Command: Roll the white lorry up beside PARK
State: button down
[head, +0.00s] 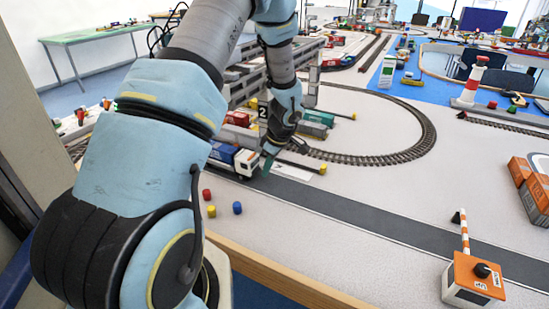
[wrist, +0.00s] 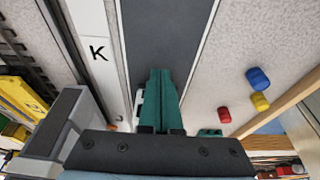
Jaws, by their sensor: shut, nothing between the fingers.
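The white lorry (head: 247,162) has a white cab and a blue load body. It stands on the dark road in the head view, partly behind my arm. My gripper (head: 267,165) is low over the road, just right of the cab front. In the wrist view the green fingers of my gripper (wrist: 160,88) are together with nothing between them. A white edge beside them may be the lorry; most of it is hidden. A white strip (wrist: 88,22) beside the road carries the letter K; the rest of its lettering is out of view. I cannot tell whether fingers and cab touch.
Red, yellow and blue (head: 237,208) pieces lie on the near side of the road. An orange control box (head: 470,280) and a striped barrier (head: 464,232) stand at the right. The road (head: 375,228) right of the lorry is clear. Curved rail track (head: 405,155) lies behind.

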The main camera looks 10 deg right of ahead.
jog(key=shift+w+a+r+p, duration=0.1)
jog(key=shift+w+a+p, duration=0.1)
jog(key=shift+w+a, duration=0.25)
jog(key=shift+w+a+p, duration=0.15)
jog(key=shift+w+a, duration=0.1)
jog(key=shift+a, duration=0.3)
